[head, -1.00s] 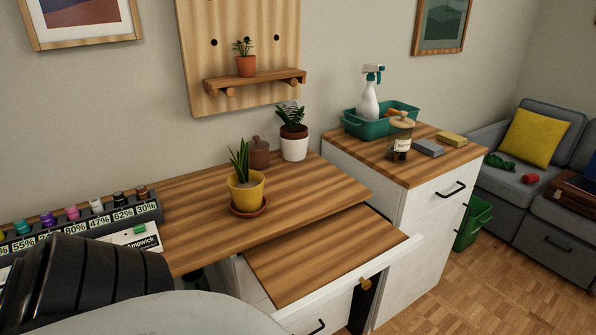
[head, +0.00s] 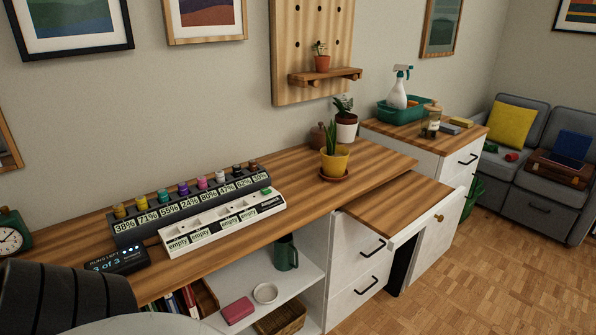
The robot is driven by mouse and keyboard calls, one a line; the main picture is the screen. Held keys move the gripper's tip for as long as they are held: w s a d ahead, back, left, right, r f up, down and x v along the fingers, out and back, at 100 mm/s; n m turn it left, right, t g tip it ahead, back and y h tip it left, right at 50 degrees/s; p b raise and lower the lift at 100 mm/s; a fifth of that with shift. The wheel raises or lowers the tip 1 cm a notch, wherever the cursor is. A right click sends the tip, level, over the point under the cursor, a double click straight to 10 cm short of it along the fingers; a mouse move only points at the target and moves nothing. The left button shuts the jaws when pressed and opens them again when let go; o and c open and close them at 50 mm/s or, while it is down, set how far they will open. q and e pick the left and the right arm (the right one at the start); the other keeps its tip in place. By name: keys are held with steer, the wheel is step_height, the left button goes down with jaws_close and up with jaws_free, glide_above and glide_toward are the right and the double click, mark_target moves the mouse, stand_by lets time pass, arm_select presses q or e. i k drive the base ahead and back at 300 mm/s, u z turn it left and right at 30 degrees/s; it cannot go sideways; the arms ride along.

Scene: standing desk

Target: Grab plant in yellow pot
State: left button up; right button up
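The plant in the yellow pot (head: 335,160) stands upright on the wooden desk top (head: 385,161), right of the middle of the head view. It has tall green pointed leaves and sits on a brown saucer (head: 334,176). A black ribbed part of my own arm shows at the lower left, well apart from the pot. Neither of my grippers is in view.
A white-potted plant (head: 346,127) and a brown jar (head: 317,137) stand just behind the yellow pot. A rack of small bottles (head: 185,205) and a white tray (head: 222,224) lie to its left. A pulled-out wooden board (head: 398,206) in front is bare.

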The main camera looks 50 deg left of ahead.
mark_target(334, 158)
steer(key=u, duration=0.05)
steer(key=k, duration=0.1)
steer(key=u, duration=1.35)
